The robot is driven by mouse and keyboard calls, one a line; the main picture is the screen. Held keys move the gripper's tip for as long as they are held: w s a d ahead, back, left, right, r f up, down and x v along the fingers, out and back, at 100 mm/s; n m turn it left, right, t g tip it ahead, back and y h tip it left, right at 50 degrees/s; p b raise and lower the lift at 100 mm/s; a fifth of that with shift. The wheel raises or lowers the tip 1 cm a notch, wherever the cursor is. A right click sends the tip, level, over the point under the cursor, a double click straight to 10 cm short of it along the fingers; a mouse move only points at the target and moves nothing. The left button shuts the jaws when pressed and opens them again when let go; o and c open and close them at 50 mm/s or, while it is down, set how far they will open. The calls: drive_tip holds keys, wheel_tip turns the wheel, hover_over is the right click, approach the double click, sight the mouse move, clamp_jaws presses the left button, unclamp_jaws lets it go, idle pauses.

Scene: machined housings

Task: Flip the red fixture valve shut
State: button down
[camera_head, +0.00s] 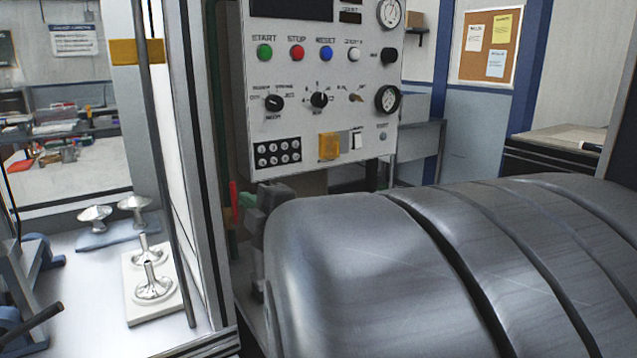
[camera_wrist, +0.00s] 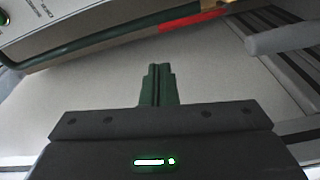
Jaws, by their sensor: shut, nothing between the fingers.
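The red valve handle (camera_head: 234,194) stands roughly upright between the enclosure frame and the control panel, with a small brass-coloured part (camera_head: 229,218) below it. In the wrist view the red handle (camera_wrist: 194,22) lies along a dark green pipe or strip, past the fingertips. My gripper (camera_head: 247,201) is just right of the handle in the head view, its green fingers partly hidden by my wrist. In the wrist view my gripper (camera_wrist: 159,70) has its fingers together, with nothing between them. A gap shows between fingertips and handle there; whether they touch the valve elsewhere cannot be seen.
The control panel (camera_head: 325,100) with buttons, knobs and gauges hangs just above and behind my gripper. The enclosure frame (camera_head: 205,180) stands close on the left. Inside it, shiny metal parts (camera_head: 152,285) sit on a white plate. My own arm fills the right foreground.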

hover_over(234, 205)
drive_tip(key=s, duration=0.2)
drive_tip(key=shift+s+a+r, duration=0.1)
idle(0.6)
